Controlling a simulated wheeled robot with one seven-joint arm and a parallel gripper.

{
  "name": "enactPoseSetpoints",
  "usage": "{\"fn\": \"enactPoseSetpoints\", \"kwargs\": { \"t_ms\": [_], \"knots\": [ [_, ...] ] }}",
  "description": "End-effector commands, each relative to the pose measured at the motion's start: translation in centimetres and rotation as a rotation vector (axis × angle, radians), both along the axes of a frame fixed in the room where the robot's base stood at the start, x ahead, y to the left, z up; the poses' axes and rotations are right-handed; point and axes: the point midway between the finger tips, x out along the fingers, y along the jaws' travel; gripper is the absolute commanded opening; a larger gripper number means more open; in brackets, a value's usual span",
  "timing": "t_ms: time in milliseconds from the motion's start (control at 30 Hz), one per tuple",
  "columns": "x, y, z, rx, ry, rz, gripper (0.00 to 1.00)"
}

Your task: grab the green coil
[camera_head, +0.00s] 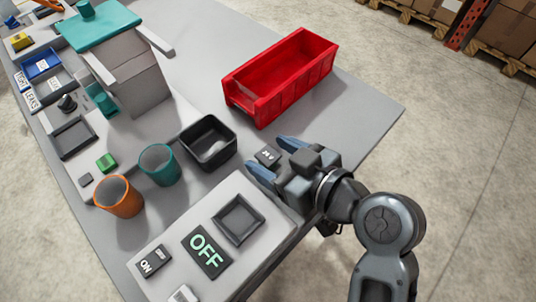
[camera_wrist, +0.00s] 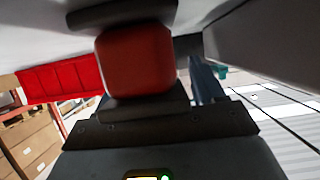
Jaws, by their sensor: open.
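I cannot make out a green coil for sure in either view. In the head view a small teal piece (camera_head: 101,99) sits at the foot of the grey dispenser (camera_head: 136,80), and a teal cup (camera_head: 160,165) stands left of the black bin; neither clearly shows a coil.
The red bin (camera_head: 262,103) stands empty at the back right. The black bin (camera_head: 208,161), an orange cup (camera_head: 119,197) and a grey panel with an OFF plate (camera_head: 206,251) are nearby. A green button (camera_head: 106,162) is at left. Bare table (camera_head: 365,105) lies right of the red bin.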

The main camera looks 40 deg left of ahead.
Motion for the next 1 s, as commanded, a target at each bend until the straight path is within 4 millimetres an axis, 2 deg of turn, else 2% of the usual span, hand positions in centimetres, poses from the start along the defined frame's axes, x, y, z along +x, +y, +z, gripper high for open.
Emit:
{"fn": "enactPoseSetpoints", "kwargs": {
  "t_ms": [200,800,1000],
  "knots": [
    [0.01,0.02,-0.04,0.000,0.000,0.000,0.66],
    [0.01,0.00,0.00,0.001,0.000,0.000,0.10],
    [0.02,0.00,0.02,0.001,0.000,0.000,0.10]
  ]
}}
